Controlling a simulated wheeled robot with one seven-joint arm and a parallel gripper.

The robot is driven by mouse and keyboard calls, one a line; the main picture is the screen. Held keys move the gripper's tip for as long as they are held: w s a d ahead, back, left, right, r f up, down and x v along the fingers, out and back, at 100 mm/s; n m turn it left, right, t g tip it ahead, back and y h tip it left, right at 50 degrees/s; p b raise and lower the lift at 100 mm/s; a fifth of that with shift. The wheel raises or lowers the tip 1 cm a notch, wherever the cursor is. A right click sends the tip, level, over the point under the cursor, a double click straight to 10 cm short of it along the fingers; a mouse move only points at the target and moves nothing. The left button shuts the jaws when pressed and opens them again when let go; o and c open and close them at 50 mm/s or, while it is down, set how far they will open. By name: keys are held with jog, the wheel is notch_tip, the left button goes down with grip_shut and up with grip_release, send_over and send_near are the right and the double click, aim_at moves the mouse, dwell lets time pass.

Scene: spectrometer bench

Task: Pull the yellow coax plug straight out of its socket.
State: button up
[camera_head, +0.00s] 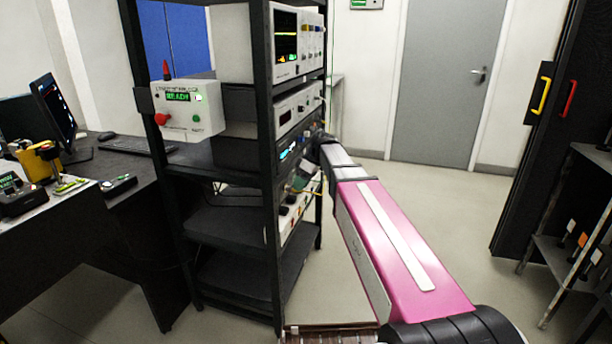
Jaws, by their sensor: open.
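My pink and grey arm reaches from the lower right to the front of a black equipment rack (271,215). My gripper (298,181) is at the rack's front face, beside the lower instruments. It is small and partly hidden by the rack post and my wrist, and I see nothing held in it. I cannot make out the yellow coax plug or its socket for certain. A tiny yellowish fleck shows by the gripper, too small to identify. I cannot tell whether the gripper touches anything.
The rack holds an oscilloscope (298,42), more instruments below it and a white control box (190,109) on its side. A dark desk (135,205) with a monitor (54,110) stands left. A dark cabinet and metal shelf (560,262) stand right. Open floor (440,205) lies between.

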jog(key=shift+s+a+f, duration=0.1)
jog(key=shift+a+f, duration=0.25)
jog(key=shift+f, duration=0.25)
grip_shut()
jog(key=shift+d, duration=0.1)
jog(key=shift+s+d, duration=0.25)
jog(key=shift+d, duration=0.35)
jog(key=shift+s+d, duration=0.2)
jog(key=shift+d, duration=0.35)
